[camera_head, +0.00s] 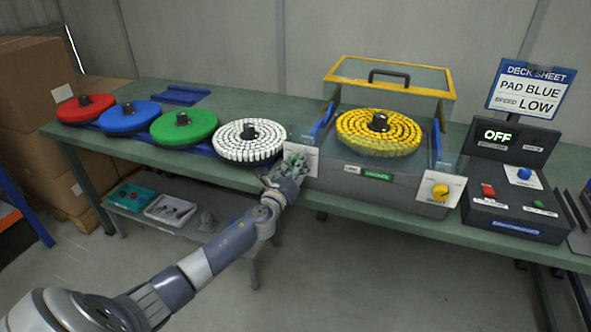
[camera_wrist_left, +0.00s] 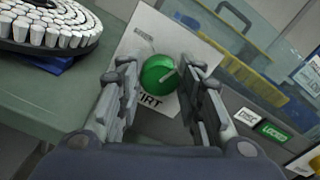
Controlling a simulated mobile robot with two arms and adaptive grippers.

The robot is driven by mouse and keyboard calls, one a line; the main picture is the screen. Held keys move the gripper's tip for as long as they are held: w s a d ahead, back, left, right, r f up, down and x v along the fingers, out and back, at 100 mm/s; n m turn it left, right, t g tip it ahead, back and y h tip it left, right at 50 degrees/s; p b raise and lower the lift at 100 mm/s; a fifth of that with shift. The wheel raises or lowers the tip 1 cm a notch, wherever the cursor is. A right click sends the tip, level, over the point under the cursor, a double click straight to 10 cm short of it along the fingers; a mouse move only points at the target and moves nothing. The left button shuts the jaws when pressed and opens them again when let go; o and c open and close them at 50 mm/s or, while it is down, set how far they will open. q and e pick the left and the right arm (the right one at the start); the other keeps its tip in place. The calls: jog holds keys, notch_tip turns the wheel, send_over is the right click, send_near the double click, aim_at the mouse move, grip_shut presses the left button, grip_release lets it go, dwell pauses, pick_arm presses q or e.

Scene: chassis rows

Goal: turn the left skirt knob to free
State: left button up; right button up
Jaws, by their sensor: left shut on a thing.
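The left skirt knob is a round green knob (camera_wrist_left: 159,73) on a white plate (camera_wrist_left: 150,35) marked "SKIRT" in the left wrist view. In the head view the white plate (camera_head: 309,160) is at the left front of the grey machine (camera_head: 345,172). My left gripper (camera_wrist_left: 160,80) has its fingers on either side of the knob and is shut on it. It also shows at the plate in the head view (camera_head: 294,163), covering most of the knob. My right gripper is not in view.
A white brush disc (camera_head: 249,141) lies just left of the plate. A yellow disc (camera_head: 378,132) sits in the machine under a raised clear cover (camera_head: 390,75). A yellow knob (camera_head: 440,191) is on the right plate. The control box (camera_head: 510,200) shows "OFF" on its display.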

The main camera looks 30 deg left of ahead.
pick_arm(q)
jog(key=n+b, duration=0.1)
jog(key=n, duration=1.1)
jog(key=shift+a+f+b, duration=0.15)
jog(key=shift+b, duration=0.25)
dwell(0.3)
jog(key=o, duration=1.1)
jog(key=shift+c, duration=0.2)
jog(key=v, duration=1.2)
